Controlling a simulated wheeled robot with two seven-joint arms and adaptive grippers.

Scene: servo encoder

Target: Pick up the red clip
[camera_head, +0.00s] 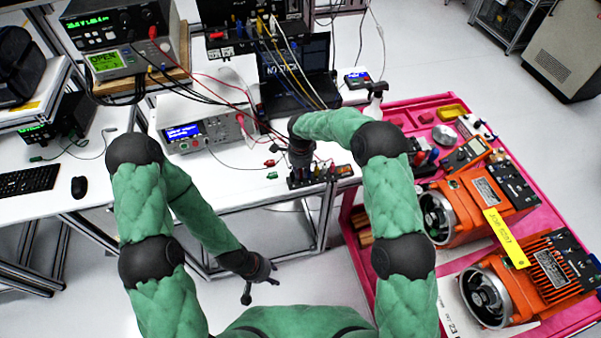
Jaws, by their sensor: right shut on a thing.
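A small red clip (270,163) lies on the white table near its front edge, with a thin lead by it. My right gripper (300,161) is just to the right of this clip, over the table and beside the terminal block (328,176). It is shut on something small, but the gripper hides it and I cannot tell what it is. My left gripper (261,290) is open and empty, low in front of the table edge and apart from everything.
A green clip (272,175) lies just below the red one. A bench instrument (200,122), a laptop (296,72) and several loose leads crowd the table. A pink cart (360,245) with orange motors (480,210) stands at the right.

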